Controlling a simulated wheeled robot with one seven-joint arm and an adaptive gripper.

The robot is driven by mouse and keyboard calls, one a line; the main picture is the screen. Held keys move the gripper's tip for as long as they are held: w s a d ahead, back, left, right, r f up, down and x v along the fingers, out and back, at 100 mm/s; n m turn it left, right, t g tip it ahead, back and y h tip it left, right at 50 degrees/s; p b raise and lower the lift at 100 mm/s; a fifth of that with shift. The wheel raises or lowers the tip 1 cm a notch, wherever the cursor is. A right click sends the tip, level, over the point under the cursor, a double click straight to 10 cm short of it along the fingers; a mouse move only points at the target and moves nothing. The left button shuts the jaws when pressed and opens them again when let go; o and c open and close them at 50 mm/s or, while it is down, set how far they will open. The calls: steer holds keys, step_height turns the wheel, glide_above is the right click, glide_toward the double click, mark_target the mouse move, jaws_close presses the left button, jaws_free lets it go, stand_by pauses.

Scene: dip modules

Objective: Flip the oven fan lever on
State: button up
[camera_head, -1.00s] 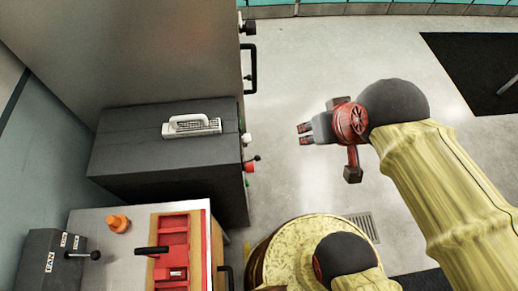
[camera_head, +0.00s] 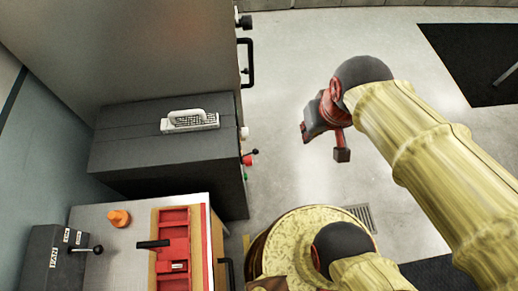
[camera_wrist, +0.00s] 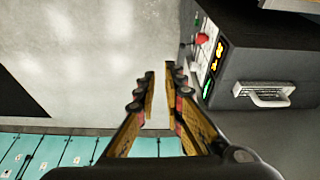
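The fan lever (camera_head: 97,249) is a thin rod with a dark round knob. It sticks out to the right from a dark box labelled FAN (camera_head: 42,259) at the lower left of the head view. Small ON and OFF-type labels sit on the box, too small to read surely. My gripper (camera_head: 312,122) is above the open floor, well to the right of the lever and touching nothing. In the head view its fingertips are hard to make out. In the wrist view its two fingers (camera_wrist: 160,75) stand apart with nothing between them. The lever is not in the wrist view.
A dark oven-like block (camera_head: 150,150) with a white handled grid (camera_head: 190,120) and side controls stands between my gripper and the fan box; it also shows in the wrist view (camera_wrist: 275,65). An orange knob-like piece (camera_head: 119,218) and a red tray (camera_head: 175,225) are near the lever.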

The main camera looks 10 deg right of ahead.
mark_target(257, 152)
steer(key=w+d+f+n+g+h, duration=0.1)
steer(key=w+d+f, duration=0.1)
steer(key=f, duration=0.2)
steer(key=w+d+f+n+g+p, duration=0.1)
steer(key=w+d+f, duration=0.1)
steer(key=d+f, duration=0.1)
steer(key=w+d+f+g+h+p, duration=0.1)
steer(key=w+d+f, duration=0.1)
steer(key=f, duration=0.4)
steer(key=shift+d+n+h, duration=0.3)
steer(key=shift+d+n, duration=0.1)
steer(key=shift+d, duration=0.3)
jaws_close()
steer(key=w+f+n+p, duration=0.1)
steer(key=w+f+n, duration=0.3)
steer(key=f, duration=0.4)
steer(key=w+f+n+p, duration=0.1)
steer(key=w+f+n, duration=0.2)
steer(key=f, duration=0.5)
steer(key=w+a+f+n+t+y, duration=0.1)
steer(key=w+a+f+n+y, duration=0.1)
steer(key=a, duration=0.4)
steer(key=w+a+f+n+t+y, duration=0.1)
steer(key=w+a+f+n+y, duration=0.1)
steer(key=a+n+y, duration=0.2)
steer(key=a+n, duration=0.1)
steer(key=a, duration=0.1)
steer(key=shift+w+a+f+y, duration=0.2)
steer(key=shift+w+a+y, duration=0.1)
steer(key=shift+a, duration=0.05)
